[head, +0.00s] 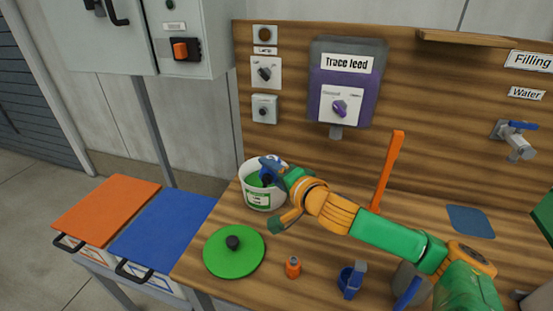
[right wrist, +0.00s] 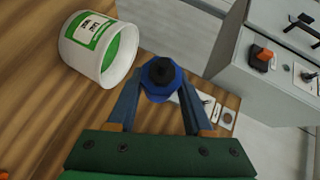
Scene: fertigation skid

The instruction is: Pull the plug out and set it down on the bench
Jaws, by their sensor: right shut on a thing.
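My right gripper (head: 268,172) reaches in from the right in the head view, at the white bucket with green contents. It is shut on the plug, a blue round piece with a black centre (right wrist: 161,72), seen between the two fingers in the right wrist view. The plug looks held clear of the bench (head: 330,245); its exact height is hard to tell. In the head view the gripper and arm mostly hide it. My left gripper is not in view.
The white bucket (head: 256,198) stands close by the gripper. A green lid (head: 234,252), a small orange bottle (head: 293,267) and a blue fitting (head: 349,282) are on the bench. An orange upright bar (head: 388,172) stands behind my arm. A blue mat (head: 470,221) lies at right.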

